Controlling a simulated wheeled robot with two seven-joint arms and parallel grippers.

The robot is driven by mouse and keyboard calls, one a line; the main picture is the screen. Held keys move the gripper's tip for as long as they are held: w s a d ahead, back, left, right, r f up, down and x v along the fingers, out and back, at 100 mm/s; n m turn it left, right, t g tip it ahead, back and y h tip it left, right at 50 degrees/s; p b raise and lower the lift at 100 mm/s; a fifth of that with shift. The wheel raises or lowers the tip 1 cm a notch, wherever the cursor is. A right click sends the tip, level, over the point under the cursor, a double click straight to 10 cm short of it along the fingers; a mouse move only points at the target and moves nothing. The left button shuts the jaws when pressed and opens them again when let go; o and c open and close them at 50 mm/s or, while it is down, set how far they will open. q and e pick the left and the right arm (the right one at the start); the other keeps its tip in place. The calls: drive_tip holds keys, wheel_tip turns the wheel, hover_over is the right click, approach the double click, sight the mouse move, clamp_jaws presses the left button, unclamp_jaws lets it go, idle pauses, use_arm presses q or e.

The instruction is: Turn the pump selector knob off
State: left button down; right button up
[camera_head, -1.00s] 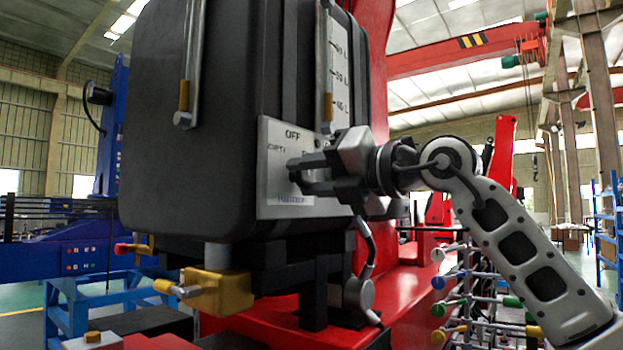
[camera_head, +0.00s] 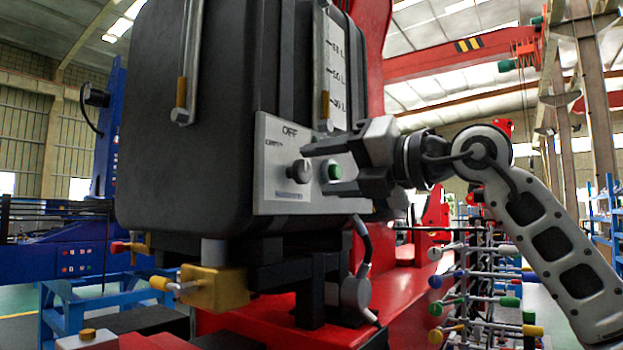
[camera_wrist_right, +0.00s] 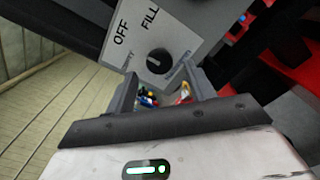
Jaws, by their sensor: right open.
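The pump selector knob (camera_head: 298,171) is a dark round knob on a light grey panel (camera_head: 275,206) on the front of a black tank. "OFF" is printed above it, with a smaller label to its upper left. In the right wrist view the knob (camera_wrist_right: 158,62) sits beyond my fingers, with "OFF" and "FILL" beside it; its exact pointing is too small to tell. My right gripper (camera_head: 318,168) is open and empty, its fingers to the right of the knob and apart from it. My left gripper is not in view.
A green button (camera_head: 336,171) sits right of the knob, partly behind my right gripper. The black tank (camera_head: 190,120) fills the left middle. A yellow valve block (camera_head: 215,290) is below it. A rack of coloured levers (camera_head: 480,290) stands at lower right.

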use_arm(q)
drive_tip(key=b, duration=0.2)
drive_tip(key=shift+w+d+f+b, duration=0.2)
drive_tip(key=shift+b, duration=0.1)
use_arm(e)
drive_tip(key=v, duration=1.2)
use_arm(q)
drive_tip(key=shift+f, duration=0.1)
use_arm(e)
drive_tip(key=shift+d, duration=0.1)
